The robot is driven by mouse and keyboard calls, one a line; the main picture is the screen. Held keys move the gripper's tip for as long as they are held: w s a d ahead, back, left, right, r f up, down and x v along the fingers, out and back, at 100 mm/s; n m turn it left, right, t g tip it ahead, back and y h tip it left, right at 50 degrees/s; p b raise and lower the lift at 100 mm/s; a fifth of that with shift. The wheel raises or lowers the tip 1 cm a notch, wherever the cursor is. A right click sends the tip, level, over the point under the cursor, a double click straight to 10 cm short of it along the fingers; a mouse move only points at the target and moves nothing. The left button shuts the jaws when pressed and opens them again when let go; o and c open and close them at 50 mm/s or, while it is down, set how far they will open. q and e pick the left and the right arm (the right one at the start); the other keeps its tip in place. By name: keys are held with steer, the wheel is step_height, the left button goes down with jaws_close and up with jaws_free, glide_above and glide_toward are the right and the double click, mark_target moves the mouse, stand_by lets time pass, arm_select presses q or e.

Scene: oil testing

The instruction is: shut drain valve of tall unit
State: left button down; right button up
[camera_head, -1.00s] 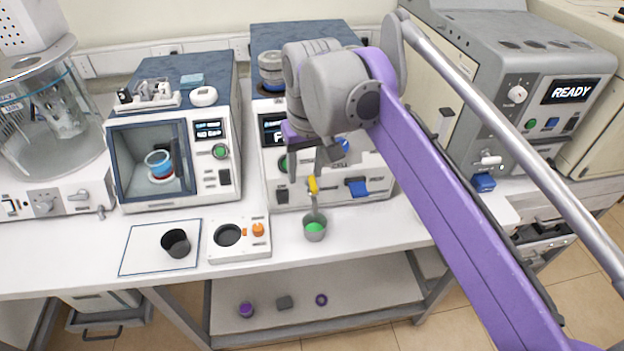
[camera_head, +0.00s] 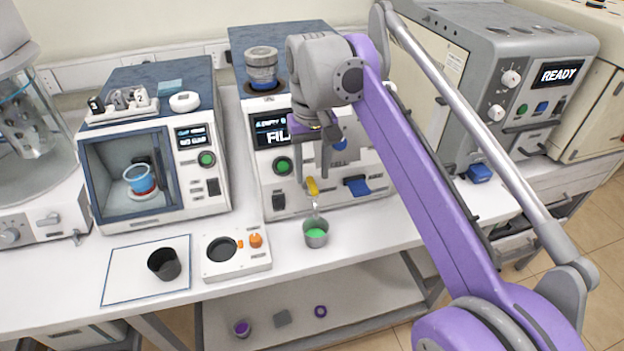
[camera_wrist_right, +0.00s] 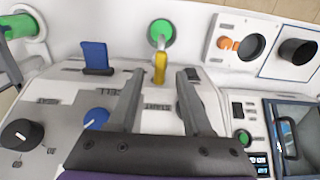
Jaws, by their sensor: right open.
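The tall unit (camera_head: 291,174) stands mid-bench with a partly covered display. Its drain valve has a yellow handle (camera_head: 312,186) above a metal spout at the front. The handle also shows in the wrist view (camera_wrist_right: 159,68), pointing toward my gripper. A grey cup (camera_head: 316,240) with green liquid stands below the spout. Whether liquid is flowing is unclear. My right gripper (camera_head: 316,178) is open at the valve. In the wrist view, its two fingers lie either side of the handle's line, with gaps visible on both sides. My left gripper is out of view.
A blue lever (camera_head: 357,186) sticks out right of the valve. A white device with an orange knob (camera_head: 256,240) and a dark cup (camera_head: 164,264) on a mat are at the left front. A grey machine reading READY (camera_head: 540,85) stands right.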

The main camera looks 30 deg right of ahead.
mark_target(312, 186)
steer(key=shift+f, duration=1.1)
jaws_close()
